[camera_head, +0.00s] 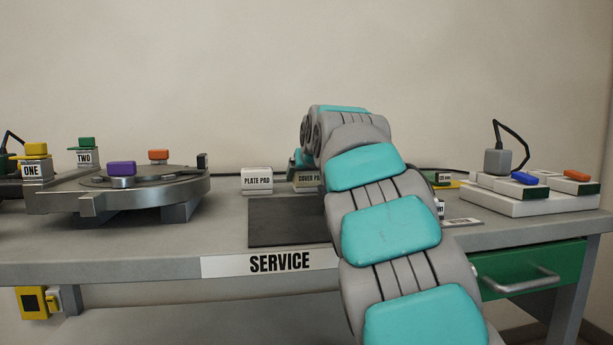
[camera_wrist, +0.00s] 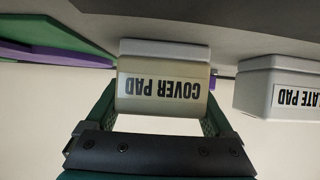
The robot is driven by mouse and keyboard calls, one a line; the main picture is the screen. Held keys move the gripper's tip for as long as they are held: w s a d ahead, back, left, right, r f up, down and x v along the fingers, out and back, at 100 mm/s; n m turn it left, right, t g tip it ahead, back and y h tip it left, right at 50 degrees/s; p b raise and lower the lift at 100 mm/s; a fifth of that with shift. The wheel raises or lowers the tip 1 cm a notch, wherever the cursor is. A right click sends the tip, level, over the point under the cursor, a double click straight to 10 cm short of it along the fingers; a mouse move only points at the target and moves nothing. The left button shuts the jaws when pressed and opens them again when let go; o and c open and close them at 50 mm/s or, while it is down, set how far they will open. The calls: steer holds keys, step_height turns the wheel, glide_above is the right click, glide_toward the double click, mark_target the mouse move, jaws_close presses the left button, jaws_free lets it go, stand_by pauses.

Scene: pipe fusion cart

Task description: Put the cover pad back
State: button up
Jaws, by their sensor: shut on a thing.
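The cover pad (camera_wrist: 164,62) is a beige block with a black-lettered COVER PAD label, upside down in the wrist view. My gripper (camera_wrist: 160,105) has one dark green finger at each side of it and is shut on it. In the head view the cover pad (camera_head: 305,186) shows only in part, at the back of the bench behind a dark mat. My arm covers its right side and most of the gripper there. It is level with the bench top or very close to it; I cannot tell whether it touches.
The white plate pad (camera_head: 257,181) stands just left of the cover pad in the head view. The dark mat (camera_head: 285,226) in front is bare. A round metal fixture (camera_head: 120,192) stands at left, and a white base (camera_head: 520,203) with coloured switches at right.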

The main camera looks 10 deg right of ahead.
steer(key=o, duration=1.1)
steer(key=shift+f, duration=0.1)
steer(key=shift+r, duration=0.25)
steer(key=v, duration=1.2)
steer(key=shift+f, duration=0.1)
